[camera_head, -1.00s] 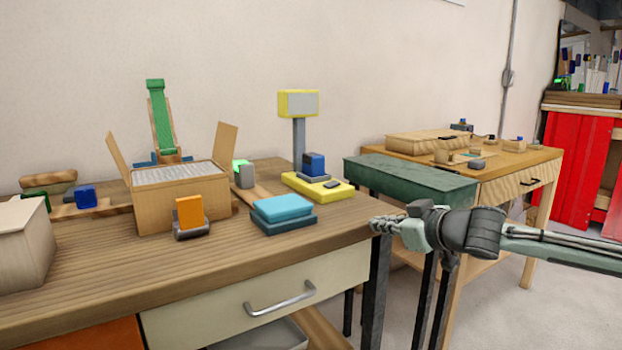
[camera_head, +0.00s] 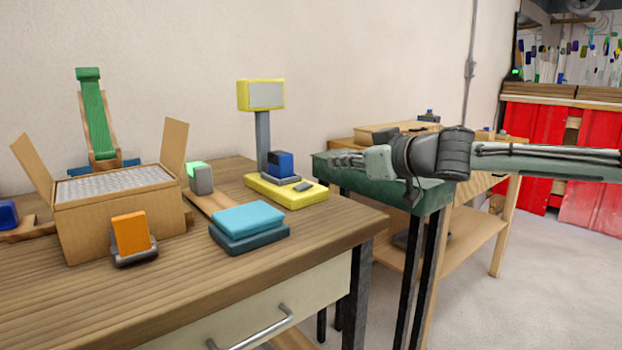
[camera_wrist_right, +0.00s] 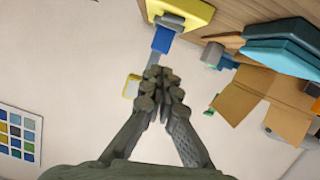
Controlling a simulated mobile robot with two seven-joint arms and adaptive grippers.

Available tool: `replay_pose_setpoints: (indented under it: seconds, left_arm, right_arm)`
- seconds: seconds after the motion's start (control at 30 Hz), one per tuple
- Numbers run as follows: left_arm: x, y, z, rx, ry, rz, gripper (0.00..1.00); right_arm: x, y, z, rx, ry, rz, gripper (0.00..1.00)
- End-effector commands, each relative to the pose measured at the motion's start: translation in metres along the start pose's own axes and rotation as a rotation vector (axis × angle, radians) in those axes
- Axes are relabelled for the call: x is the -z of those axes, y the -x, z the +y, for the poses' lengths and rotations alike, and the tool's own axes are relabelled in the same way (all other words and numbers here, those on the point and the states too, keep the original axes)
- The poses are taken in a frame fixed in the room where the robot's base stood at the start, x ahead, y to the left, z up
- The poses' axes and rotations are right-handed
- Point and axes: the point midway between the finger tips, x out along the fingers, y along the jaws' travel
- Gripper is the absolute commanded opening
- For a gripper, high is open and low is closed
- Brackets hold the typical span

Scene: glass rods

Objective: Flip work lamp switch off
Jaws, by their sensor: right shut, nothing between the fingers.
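The work lamp has a yellow head with a grey panel (camera_head: 261,95) on a grey post, above a yellow base (camera_head: 262,190). My left gripper is out of view.
Blue stacked pads (camera_head: 248,228), an orange block in a grey holder (camera_head: 131,234) and an open cardboard box (camera_head: 70,225) stand left of the lamp on the wooden bench (camera_head: 290,262). A green-topped table (camera_head: 436,200) lies below my right arm.

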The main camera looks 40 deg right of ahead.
Motion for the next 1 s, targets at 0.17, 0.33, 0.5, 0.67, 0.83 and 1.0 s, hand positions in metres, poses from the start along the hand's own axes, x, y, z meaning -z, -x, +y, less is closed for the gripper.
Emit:
replay_pose_setpoints:
  seconds: [0.17,0.33,0.5,0.67,0.83,1.0]
  left_arm:
    - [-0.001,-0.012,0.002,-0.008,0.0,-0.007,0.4]
    - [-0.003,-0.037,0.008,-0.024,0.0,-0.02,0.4]
    - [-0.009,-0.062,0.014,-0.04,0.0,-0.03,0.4]
    - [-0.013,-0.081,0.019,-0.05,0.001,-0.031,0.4]
    - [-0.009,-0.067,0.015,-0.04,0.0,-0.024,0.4]
    - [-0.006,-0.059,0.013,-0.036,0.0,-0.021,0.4]
  right_arm:
    - [0.002,-0.015,-0.001,0.004,-0.005,0.0,0.0]
    - [0.004,-0.043,-0.001,0.004,-0.007,0.002,0.0]
    - [0.004,-0.075,-0.001,0.003,-0.007,0.002,0.0]
    - [-0.005,-0.104,-0.001,0.001,-0.002,-0.002,0.0]
    - [-0.031,-0.107,0.0,-0.002,0.003,-0.002,0.0]
    - [-0.039,-0.109,0.0,0.0,0.002,-0.002,0.0]
